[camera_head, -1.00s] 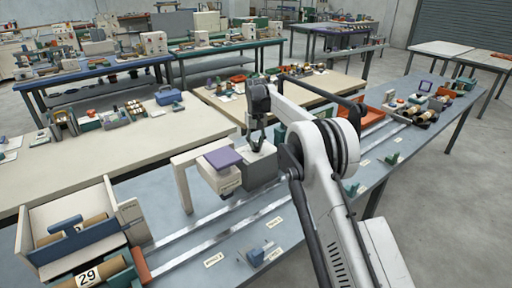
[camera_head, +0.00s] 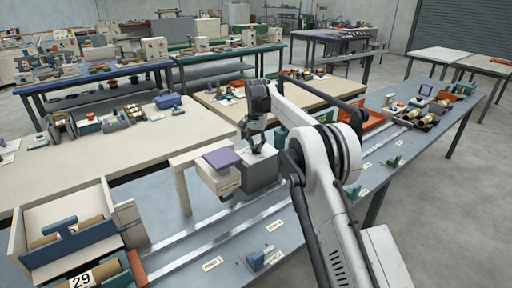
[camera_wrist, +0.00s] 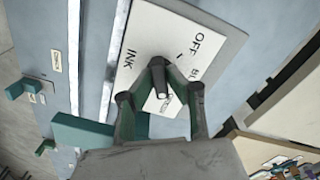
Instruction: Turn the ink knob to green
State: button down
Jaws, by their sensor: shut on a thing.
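The ink panel (camera_wrist: 205,25) is a white plate marked INK, OFF and a partly hidden word starting with B, in the wrist view. It tops a grey box (camera_head: 262,180) in the head view. My gripper (camera_wrist: 160,92) is over the panel with its fingers shut on the small ink knob (camera_wrist: 163,96). The fingers hide most of the knob and some of the markings, so I cannot tell clearly which mark it points to. In the head view my gripper (camera_head: 257,146) reaches down to the box top.
A white housing with a purple block (camera_head: 221,158) stands just left of the box. Metal rails (camera_head: 215,236) run along the blue-grey bench. Small green parts (camera_wrist: 34,86) lie on the bench.

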aim_at(256, 145)
dwell(0.5)
jog(key=c, duration=1.7)
grip_release()
notch_tip(256, 145, up, 12)
jog(key=shift+r, duration=0.1)
